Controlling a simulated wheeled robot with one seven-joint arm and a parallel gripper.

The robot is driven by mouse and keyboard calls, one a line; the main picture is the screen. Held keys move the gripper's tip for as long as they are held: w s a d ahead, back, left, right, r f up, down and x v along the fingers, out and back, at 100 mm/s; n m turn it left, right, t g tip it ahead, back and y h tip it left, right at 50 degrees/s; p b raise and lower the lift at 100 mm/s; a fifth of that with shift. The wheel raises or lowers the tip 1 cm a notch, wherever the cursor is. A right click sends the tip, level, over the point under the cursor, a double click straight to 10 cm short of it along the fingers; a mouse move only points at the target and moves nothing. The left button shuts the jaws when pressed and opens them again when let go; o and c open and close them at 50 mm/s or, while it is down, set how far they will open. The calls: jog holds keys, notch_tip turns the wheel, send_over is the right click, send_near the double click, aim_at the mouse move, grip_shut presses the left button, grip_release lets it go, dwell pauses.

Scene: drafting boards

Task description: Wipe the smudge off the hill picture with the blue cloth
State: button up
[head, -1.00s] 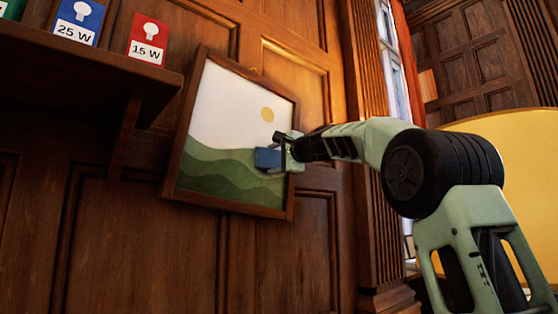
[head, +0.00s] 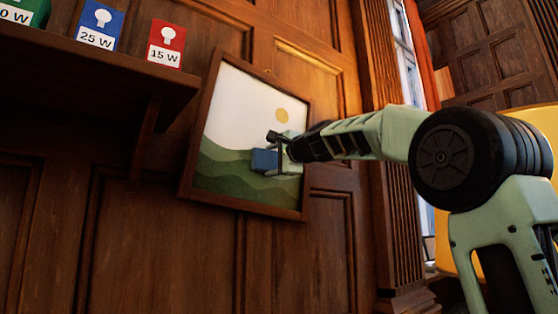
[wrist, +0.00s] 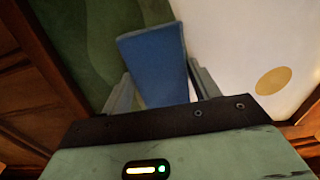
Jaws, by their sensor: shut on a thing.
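The hill picture (head: 230,118) hangs on the wood-panelled wall in a dark frame, tilted in the head view. It shows green hills, a pale sky and a yellow sun. My gripper (head: 281,158) is shut on the blue cloth (head: 264,160) in front of the right part of the picture. In the wrist view, the blue cloth (wrist: 155,62) sits between the two fingers of my gripper (wrist: 158,88) and lies over the border of hills and sky. I cannot tell whether the cloth touches the picture. No smudge shows; the cloth and gripper hide part of the surface.
A dark wooden shelf (head: 90,68) juts out at upper left. It holds a red 15 W box (head: 166,44), a blue 25 W box (head: 99,24) and a green box (head: 22,12). A window (head: 408,75) with an orange curtain is at the right. The wall below the picture is clear.

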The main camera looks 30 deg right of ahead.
jog(key=shift+a+f, duration=0.1)
jog(key=shift+a, duration=0.25)
jog(key=shift+s, duration=0.1)
jog(key=shift+s+b, duration=0.3)
jog(key=shift+s+d+b, duration=0.15)
jog(key=shift+s+b, duration=0.75)
jog(key=shift+s, duration=1.7)
jog(key=shift+s, duration=0.1)
jog(key=s+b, duration=0.1)
jog(key=s, duration=0.1)
jog(key=shift+s+d, duration=0.1)
jog(key=shift+s, duration=0.3)
